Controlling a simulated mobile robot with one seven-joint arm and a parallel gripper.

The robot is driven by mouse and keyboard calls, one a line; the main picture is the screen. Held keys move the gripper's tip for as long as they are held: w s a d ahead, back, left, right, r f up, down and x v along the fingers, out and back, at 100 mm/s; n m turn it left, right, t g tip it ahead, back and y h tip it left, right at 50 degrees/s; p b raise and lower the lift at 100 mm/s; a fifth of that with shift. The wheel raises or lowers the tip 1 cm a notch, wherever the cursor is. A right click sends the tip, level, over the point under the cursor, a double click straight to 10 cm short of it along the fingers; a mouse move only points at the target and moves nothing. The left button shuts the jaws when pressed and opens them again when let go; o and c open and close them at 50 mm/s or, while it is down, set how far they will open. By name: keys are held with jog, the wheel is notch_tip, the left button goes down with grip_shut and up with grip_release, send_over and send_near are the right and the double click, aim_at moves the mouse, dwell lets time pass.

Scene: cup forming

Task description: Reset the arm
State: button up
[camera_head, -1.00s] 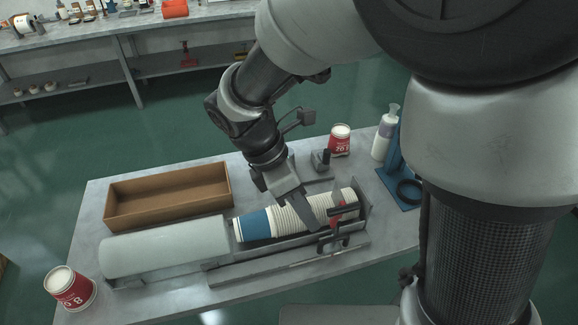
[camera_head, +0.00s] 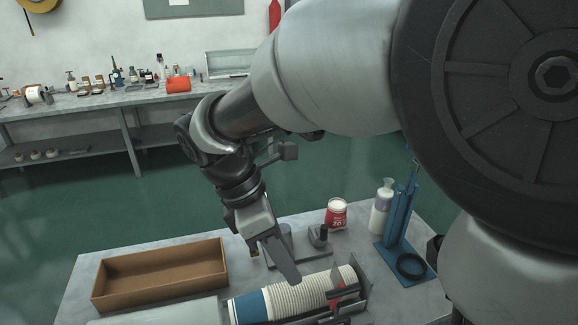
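My gripper (camera_head: 282,262) hangs from my arm above the worktable, pointing down. It is just behind and over a row of stacked paper cups (camera_head: 300,296). The cups are white with a blue one at the left end, and lie on their side in a metal trough. My gripper appears clear of the cups. Its fingers are seen nearly edge-on, so I cannot tell whether they are open or shut. No held object is visible.
An empty brown cardboard box (camera_head: 160,274) sits at the table's left. A red-and-white cup (camera_head: 336,213), a white bottle (camera_head: 381,208) and a blue stand (camera_head: 402,225) are at the back right. A long bench (camera_head: 120,97) with tools and bottles runs behind, across open green floor.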

jog(key=d+r+m+y, duration=0.1)
jog(key=d+m, duration=0.1)
jog(key=m, duration=0.1)
jog(key=s+d+r+m+t+y, duration=0.1)
jog(key=d+m, duration=0.2)
jog(key=d+r+m+y, duration=0.1)
jog(key=d+r+m, duration=0.1)
jog(key=d+m, duration=0.1)
jog(key=shift+s+d+t, duration=0.2)
jog(key=shift+s+t, duration=0.1)
jog(key=shift+t, duration=0.1)
jog(key=s+d+r+m+t+y, duration=0.1)
jog(key=s+d+r+m+t, duration=0.1)
jog(key=d+m, duration=0.5)
jog(key=shift+s+m+t+y, duration=0.3)
jog(key=shift+s+m+t, duration=0.75)
jog(key=shift+m, duration=1.55)
jog(key=shift+w+r, duration=0.1)
jog(key=shift+w, duration=0.1)
